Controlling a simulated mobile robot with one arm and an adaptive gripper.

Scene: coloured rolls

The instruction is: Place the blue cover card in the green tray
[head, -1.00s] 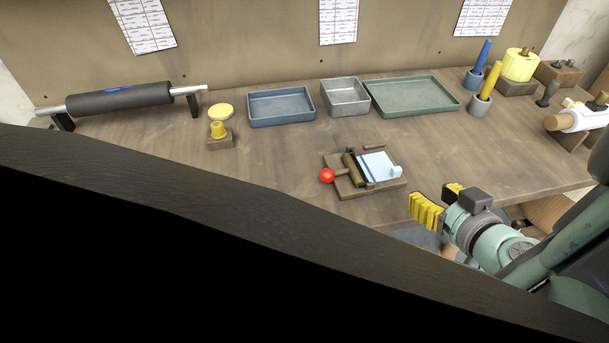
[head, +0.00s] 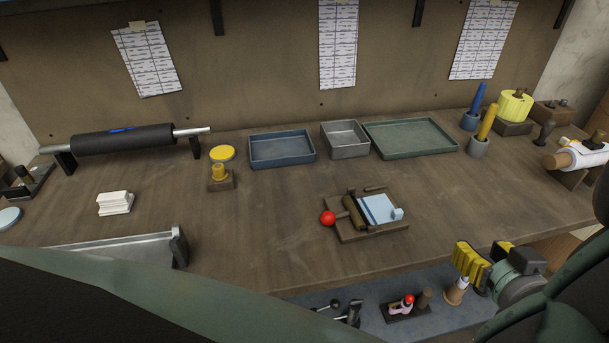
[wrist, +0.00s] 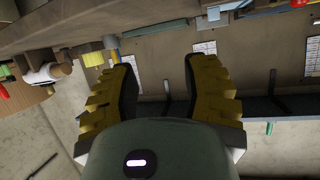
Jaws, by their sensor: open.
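A pale blue card (head: 376,208), which looks like the blue cover card, lies on a small wooden fixture (head: 372,235) with a red knob (head: 328,219). The green tray (head: 410,153) stands empty at the back of the bench, right of centre. My gripper (head: 470,262) has yellow fingers and is at the bench's front edge, to the right of and nearer than the fixture. In the wrist view my gripper (wrist: 160,75) is open, with nothing between its fingers. I cannot make out the card in the wrist view.
A blue tray (head: 282,163) and a grey tray (head: 346,152) stand left of the green one. Blue and yellow handled tools (head: 487,122) stand at its right. A black roller (head: 122,138) and white blocks (head: 115,203) are at left. The bench around the fixture is mostly clear.

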